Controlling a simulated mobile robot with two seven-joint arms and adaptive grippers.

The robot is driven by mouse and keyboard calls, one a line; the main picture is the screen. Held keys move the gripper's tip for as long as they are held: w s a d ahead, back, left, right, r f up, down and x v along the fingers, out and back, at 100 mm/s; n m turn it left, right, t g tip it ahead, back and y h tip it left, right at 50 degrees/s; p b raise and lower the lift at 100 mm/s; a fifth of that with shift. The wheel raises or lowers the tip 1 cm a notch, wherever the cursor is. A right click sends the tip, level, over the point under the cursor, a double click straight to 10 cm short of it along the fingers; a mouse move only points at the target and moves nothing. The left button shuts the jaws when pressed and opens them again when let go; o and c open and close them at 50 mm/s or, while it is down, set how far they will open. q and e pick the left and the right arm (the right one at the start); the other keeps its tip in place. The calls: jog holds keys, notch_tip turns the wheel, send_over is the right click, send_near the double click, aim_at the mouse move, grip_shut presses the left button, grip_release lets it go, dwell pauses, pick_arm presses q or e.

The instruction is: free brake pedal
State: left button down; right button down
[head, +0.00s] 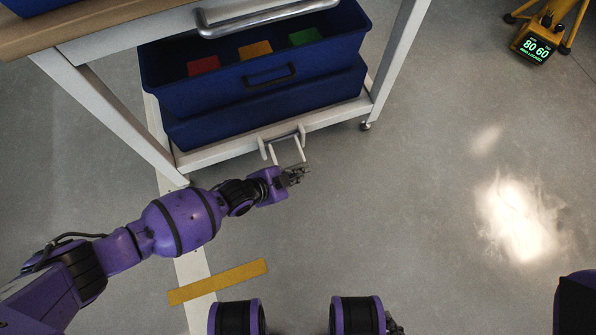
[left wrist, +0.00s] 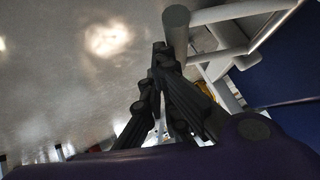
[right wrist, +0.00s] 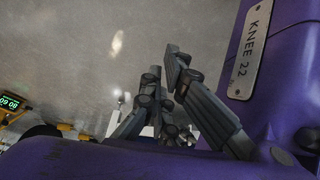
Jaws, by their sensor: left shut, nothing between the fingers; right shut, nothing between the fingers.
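The brake pedal looks to be the light grey U-shaped bar (head: 301,150) on the lower front rail of the white-framed cart (head: 120,118). My left gripper (head: 302,174) is shut and empty at the pedal's near end, just below it in the head view. In the left wrist view the fingertips (left wrist: 160,52) are beside a grey round bar (left wrist: 177,32), likely part of the pedal; I cannot tell whether they touch. My right gripper is shut and empty in the right wrist view (right wrist: 165,62), low beside my own purple body, away from the cart.
Blue bins (head: 345,62) fill the cart's lower shelf. A caster (head: 365,125) shows at its right leg. A yellow strip (head: 218,282) lies on the floor across a pale line. A yellow stand with a display (head: 537,47) is at the far right. The floor between is clear.

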pick_arm(q)
jog(key=shift+r, duration=0.1)
pick_arm(e)
jog(key=shift+s, duration=0.1)
